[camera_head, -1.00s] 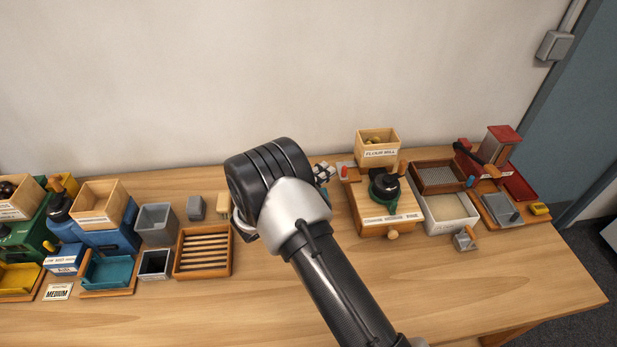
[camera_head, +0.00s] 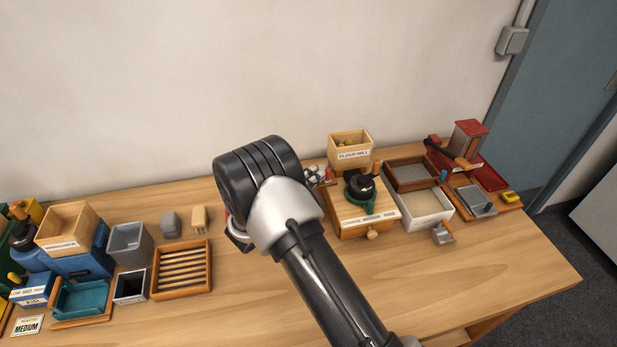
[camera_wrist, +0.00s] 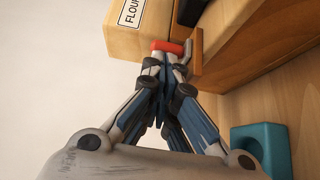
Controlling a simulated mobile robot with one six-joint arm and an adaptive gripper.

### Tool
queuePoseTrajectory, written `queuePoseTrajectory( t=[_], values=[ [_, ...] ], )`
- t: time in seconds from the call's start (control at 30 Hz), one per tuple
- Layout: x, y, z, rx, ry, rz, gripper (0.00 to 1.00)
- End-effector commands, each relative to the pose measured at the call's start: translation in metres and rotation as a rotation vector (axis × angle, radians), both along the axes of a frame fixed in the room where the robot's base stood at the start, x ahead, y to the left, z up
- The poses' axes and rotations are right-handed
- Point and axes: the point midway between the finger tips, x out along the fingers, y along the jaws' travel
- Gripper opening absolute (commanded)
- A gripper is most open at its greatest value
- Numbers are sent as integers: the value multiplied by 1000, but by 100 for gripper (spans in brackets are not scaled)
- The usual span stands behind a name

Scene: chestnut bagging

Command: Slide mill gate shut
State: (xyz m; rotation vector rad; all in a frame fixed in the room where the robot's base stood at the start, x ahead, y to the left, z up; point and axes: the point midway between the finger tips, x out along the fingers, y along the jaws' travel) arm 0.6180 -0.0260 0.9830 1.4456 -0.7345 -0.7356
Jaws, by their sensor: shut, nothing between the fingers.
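The flour mill is a light wooden box mill; its labelled hopper (camera_head: 345,142) stands at the back, and its body (camera_head: 345,218) carries a black and green grinding head. In the wrist view, the hopper block (camera_wrist: 122,32) is at the top left. A small red piece (camera_wrist: 168,46), likely the gate's handle, sits at the mill's side, and its red also shows in the head view (camera_head: 328,173). My gripper (camera_wrist: 165,62) is shut and empty, its tips right at the red piece; I cannot tell whether they touch.
A sieve tray (camera_head: 411,159) and a white bin (camera_head: 424,222) stand right of the mill. A slatted wooden rack (camera_head: 182,294) and a grey bin (camera_head: 129,231) are to the left. A teal block (camera_wrist: 262,148) is at the lower right in the wrist view. The front table is clear.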

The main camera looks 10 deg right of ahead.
Motion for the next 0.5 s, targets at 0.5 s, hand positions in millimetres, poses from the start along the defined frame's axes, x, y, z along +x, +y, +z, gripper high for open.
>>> queuePoseTrajectory(
  t=[0.5],
  values=[
    [-5, 44, 1, -1, 3, -1, 0]
  ],
)
